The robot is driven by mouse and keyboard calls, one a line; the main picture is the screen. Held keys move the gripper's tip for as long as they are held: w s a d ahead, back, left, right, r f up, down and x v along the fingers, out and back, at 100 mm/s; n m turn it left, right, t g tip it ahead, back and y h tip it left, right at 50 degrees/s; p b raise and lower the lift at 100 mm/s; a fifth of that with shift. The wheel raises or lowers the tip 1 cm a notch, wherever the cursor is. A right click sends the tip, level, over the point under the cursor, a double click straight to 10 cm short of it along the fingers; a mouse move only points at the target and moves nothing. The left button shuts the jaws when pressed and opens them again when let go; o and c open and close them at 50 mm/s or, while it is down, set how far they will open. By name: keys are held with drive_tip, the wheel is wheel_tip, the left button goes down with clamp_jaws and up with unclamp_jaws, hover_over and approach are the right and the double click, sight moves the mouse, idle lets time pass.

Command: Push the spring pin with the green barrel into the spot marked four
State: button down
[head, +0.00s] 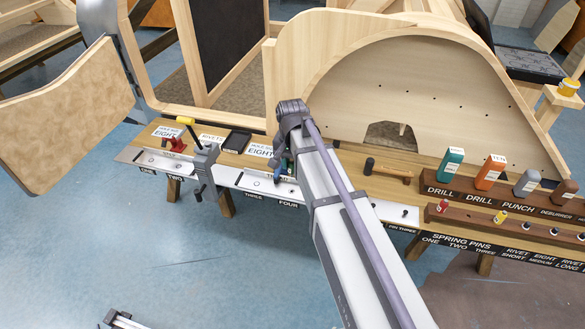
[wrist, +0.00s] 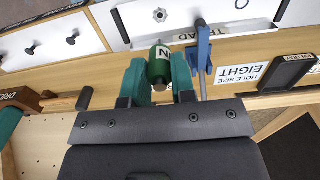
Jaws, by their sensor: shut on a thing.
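My gripper (wrist: 158,68) is shut on the green-barrelled spring pin (wrist: 160,60), which shows a white label between green fingers in the wrist view. Its far tip is hard to make out. In the head view my gripper (head: 284,165) is over the bench by the right part of the white-topped strip (head: 238,178), largely hidden by my arm. The label FOUR (head: 288,203) is on the front edge just below it.
A blue clamp (wrist: 202,55) stands close right of the pin. A grey clamp (head: 204,160) with a yellow handle is left on the bench. A mallet (head: 388,172) lies right of my arm. The spring pin rack (head: 470,215) holds red and yellow pins.

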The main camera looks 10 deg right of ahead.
sight(292, 172)
drive_tip(key=shift+r, duration=0.2)
wheel_tip(292, 172, down, 6)
drive_tip(key=b, duration=0.5)
drive_tip(key=shift+b, duration=0.3)
drive_tip(key=shift+f, duration=0.1)
idle(1.0)
drive_tip(key=shift+f+b, duration=0.3)
drive_tip(key=shift+b, duration=0.15)
drive_tip(key=shift+f+b, duration=1.35)
drive_tip(key=c, duration=0.9)
unclamp_jaws()
drive_tip(key=shift+o, duration=0.2)
wheel_tip(292, 172, up, 11)
drive_tip(key=p, duration=1.1)
drive_tip(key=shift+r, duration=0.15)
